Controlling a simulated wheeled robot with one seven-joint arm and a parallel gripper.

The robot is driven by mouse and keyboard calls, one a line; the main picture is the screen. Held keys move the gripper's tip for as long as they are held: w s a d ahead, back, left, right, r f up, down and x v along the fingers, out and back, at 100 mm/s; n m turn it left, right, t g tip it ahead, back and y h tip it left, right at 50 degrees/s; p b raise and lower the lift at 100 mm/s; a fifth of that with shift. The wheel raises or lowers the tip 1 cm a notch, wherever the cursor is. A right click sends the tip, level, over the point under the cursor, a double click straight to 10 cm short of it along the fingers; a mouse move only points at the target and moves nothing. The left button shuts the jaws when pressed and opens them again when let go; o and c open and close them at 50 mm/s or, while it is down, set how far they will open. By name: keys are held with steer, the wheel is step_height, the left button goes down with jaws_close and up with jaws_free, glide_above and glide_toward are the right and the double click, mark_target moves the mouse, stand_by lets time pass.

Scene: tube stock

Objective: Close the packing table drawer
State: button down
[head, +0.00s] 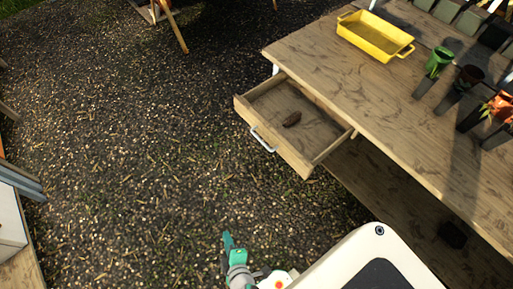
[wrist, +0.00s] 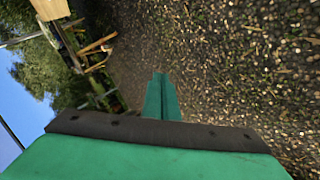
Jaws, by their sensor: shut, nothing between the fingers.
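The packing table (head: 385,100) is wooden and stands at the right in the head view. Its drawer (head: 290,152) is pulled out on the table's left side, with a metal handle (head: 262,140) on the front. The drawer cannot be made out in the wrist view.
A yellow tray (head: 376,36) and several plant pots (head: 438,62) stand on the tabletop. A lower shelf (head: 400,190) lies under it. Bare gravel ground (head: 140,140) is open left of the drawer. Wooden legs (head: 172,28) stand at the top.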

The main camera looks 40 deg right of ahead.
steer(key=w+d+f+n+g+h, duration=0.35)
steer(key=w+d+n+h, duration=0.25)
steer(key=w+d, duration=0.4)
steer(key=w+d+r+n+g+h, duration=0.1)
steer(key=w+d+r+g+h, duration=0.15)
steer(key=w+r+h, duration=0.35)
steer(key=w+d+r+n+g+h, duration=0.1)
steer(key=w+d+r+g, duration=0.2)
steer(key=r, duration=0.4)
steer(key=w+x, duration=0.1)
steer(key=x, duration=1.2)
steer(key=shift+a+r, duration=0.1)
